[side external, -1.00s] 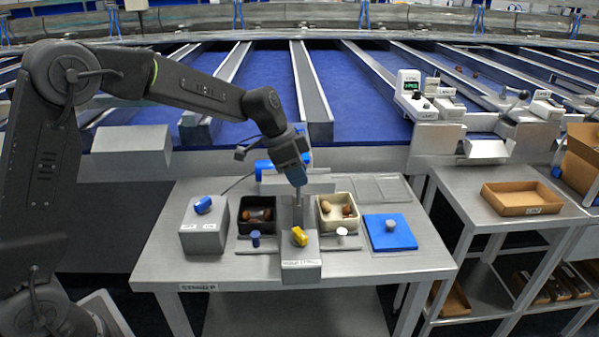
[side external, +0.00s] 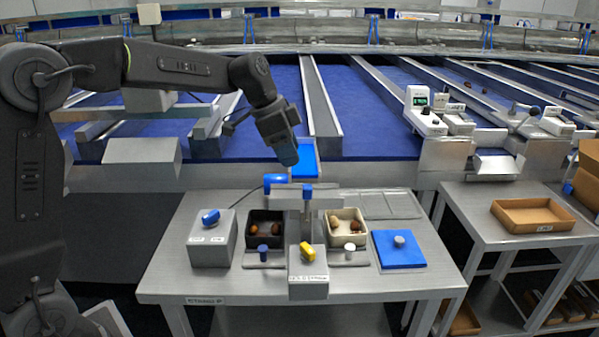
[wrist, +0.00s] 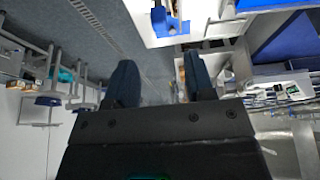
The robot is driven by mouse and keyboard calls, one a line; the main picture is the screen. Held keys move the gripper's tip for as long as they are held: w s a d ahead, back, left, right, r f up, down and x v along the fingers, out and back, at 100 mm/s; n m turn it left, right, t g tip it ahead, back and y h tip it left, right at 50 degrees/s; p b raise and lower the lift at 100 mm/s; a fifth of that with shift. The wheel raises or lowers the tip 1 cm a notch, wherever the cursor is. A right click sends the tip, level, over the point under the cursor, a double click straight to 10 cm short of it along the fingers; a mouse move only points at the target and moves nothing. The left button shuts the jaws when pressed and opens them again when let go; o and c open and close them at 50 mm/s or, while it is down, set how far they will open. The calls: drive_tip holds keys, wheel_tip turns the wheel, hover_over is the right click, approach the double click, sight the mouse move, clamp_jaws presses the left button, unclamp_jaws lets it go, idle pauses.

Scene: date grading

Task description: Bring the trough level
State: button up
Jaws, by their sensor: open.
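My gripper (side external: 289,160) hangs above and behind the grey post in the middle of the table, apart from it. In the wrist view the two fingers (wrist: 160,85) are spread, with nothing held between them. A pale grey crosspiece (side external: 328,199) stands at the post, possibly the trough; its tilt is too small to tell. A dark box (side external: 252,232) left of the post and a cream box (side external: 361,229) right of it each hold a few brown dates. A yellow knob (side external: 307,250) sits on the grey block (side external: 308,287) in front. A blue-capped peg (side external: 263,251) and a white-capped peg (side external: 350,249) flank it.
A grey block with a blue knob (side external: 211,217) stands at the left, and a blue pad with a grey knob (side external: 399,249) at the right. A blue fitting (side external: 275,181) and a blue panel (side external: 306,157) are behind. A cardboard tray (side external: 533,215) lies on the right-hand table.

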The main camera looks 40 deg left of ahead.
drive_tip(key=v, duration=0.4)
idle(0.3)
drive_tip(key=s+d+f+n+y, duration=0.1)
drive_tip(key=s+f+n, duration=0.1)
drive_tip(key=s, duration=0.6)
drive_tip(key=s+f+n+t+y, duration=0.1)
drive_tip(key=s+n, duration=0.3)
drive_tip(key=s, duration=0.5)
drive_tip(key=s+d+f+n+t+y, duration=0.1)
drive_tip(key=s+f+n, duration=0.2)
drive_tip(key=s, duration=0.6)
drive_tip(key=shift+s+d, duration=0.2)
drive_tip(key=shift+d, duration=0.15)
drive_tip(key=shift+w+r, duration=0.1)
drive_tip(key=shift+c, duration=0.4)
idle(0.4)
